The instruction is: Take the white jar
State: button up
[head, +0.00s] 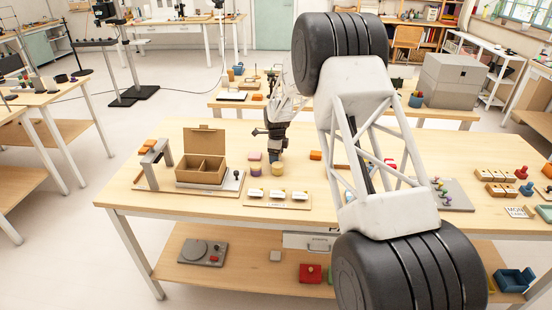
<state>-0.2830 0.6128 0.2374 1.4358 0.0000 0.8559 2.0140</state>
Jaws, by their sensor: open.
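I cannot clearly pick out a white jar in the head view; it may be hidden behind my arm or too small to tell. My gripper (275,147) is open and points down over the middle of the table (225,215). Just below it is a small stack-like pair, blue on top (276,157) and yellow beneath (277,168). I cannot tell whether the fingers touch it. To its left stand a small pink-purple piece (255,156) and a yellow round piece (255,169).
An open cardboard box (201,172) stands on a pale board at left, beside a grey arch (154,160). A wooden strip with several white pieces (279,194) lies in front. An orange block (315,155) sits right of my gripper. My arm covers the table's right-centre.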

jog(key=shift+f, duration=0.1)
dwell(0.5)
jog(key=c, duration=1)
jog(key=shift+r, duration=5)
